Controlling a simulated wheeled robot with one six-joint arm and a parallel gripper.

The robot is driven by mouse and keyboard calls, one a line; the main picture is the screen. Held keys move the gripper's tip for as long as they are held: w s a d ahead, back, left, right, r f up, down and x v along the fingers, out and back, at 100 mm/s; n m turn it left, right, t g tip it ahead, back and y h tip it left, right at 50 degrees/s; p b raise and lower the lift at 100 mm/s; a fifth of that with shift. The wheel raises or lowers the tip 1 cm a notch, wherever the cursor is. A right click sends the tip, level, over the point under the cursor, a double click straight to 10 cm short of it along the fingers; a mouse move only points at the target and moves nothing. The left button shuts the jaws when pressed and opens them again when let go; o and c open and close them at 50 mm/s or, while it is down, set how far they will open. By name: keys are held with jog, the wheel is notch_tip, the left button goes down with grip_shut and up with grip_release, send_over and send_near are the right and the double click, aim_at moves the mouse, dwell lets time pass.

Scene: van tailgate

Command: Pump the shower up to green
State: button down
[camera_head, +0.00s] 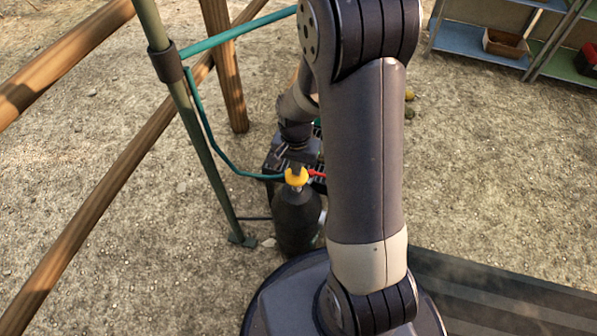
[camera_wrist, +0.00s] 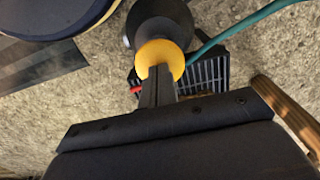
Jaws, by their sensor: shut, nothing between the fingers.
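The shower is a dark rounded tank (camera_head: 296,220) with a yellow top (camera_head: 297,178), standing on the gravelly ground. A teal hose (camera_head: 215,150) runs from it to a green pole, and a small red part (camera_head: 317,174) sticks out at its right. A pale patch shows at the tank's right edge; I cannot read a gauge or any green mark. In the wrist view the yellow top (camera_wrist: 160,52) and dark tank (camera_wrist: 160,14) lie just beyond my gripper (camera_wrist: 158,72). My fingers are together and overlap the yellow top; I cannot tell whether they touch it. My forearm hides part of the surroundings.
A black slotted crate (camera_wrist: 205,74) lies close beside the tank. The green pole (camera_head: 187,100) and wooden rails (camera_head: 110,165) stand to the left. Shelves (camera_head: 480,45) with a brown box (camera_head: 505,43) are at the back right. Open ground lies between.

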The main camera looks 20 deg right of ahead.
jog(key=shift+f+b, duration=1.1)
jog(key=shift+f, duration=0.65)
jog(key=shift+r+p, duration=2.3)
jog(key=shift+r, duration=0.4)
